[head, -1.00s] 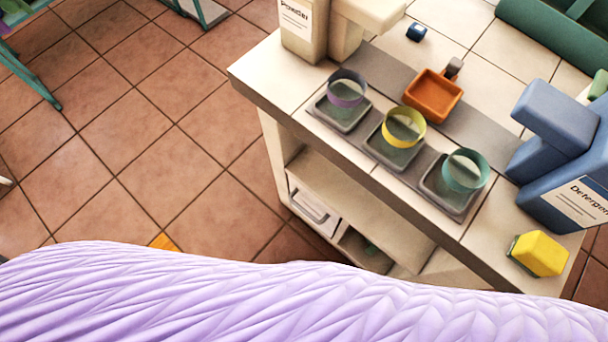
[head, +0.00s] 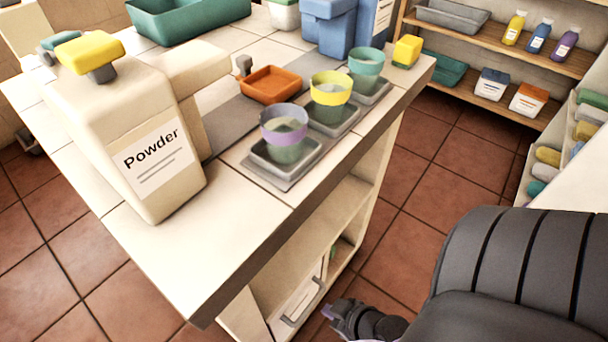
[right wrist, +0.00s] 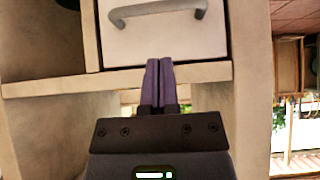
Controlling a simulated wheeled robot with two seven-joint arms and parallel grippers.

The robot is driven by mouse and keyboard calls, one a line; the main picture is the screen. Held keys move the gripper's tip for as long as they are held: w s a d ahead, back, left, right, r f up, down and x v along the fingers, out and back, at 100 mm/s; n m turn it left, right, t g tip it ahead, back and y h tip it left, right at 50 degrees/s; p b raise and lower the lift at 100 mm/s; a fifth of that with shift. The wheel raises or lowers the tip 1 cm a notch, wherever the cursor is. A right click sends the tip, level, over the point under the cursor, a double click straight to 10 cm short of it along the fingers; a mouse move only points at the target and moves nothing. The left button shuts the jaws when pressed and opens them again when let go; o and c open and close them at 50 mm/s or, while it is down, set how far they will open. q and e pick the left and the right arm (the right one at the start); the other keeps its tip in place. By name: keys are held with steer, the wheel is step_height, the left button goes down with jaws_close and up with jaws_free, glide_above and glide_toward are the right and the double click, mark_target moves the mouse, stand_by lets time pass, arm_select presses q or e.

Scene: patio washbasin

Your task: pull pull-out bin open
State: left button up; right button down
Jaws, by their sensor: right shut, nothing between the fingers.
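The pull-out bin (head: 302,297) has a white front with a grey bar handle. It sits in the lower shelf space of the washbasin counter, and its front looks level with the frame. In the right wrist view the bin front (right wrist: 165,38) fills the top middle, with the handle (right wrist: 160,10) near the top edge. My right gripper (head: 330,311) is beside the bin in the head view. In the right wrist view its purple fingers (right wrist: 160,66) are together and empty, below the handle and apart from it. My left gripper is not in view.
The counter's tiled top (head: 205,235) overhangs the bin. On it stand a powder jug (head: 125,140), an orange tray (head: 270,84) and several cups in grey trays. A shelf with bottles (head: 500,60) is at the back right. Tiled floor (head: 415,170) lies open beside the counter.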

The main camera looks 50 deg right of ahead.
steer(key=b+x, duration=0.5)
steer(key=x, duration=0.4)
steer(key=shift+s+d+f+b, duration=0.1)
steer(key=shift+f+b, duration=0.1)
steer(key=shift+b, duration=0.1)
steer(key=shift+w+f, duration=0.1)
steer(key=shift+w, duration=0.15)
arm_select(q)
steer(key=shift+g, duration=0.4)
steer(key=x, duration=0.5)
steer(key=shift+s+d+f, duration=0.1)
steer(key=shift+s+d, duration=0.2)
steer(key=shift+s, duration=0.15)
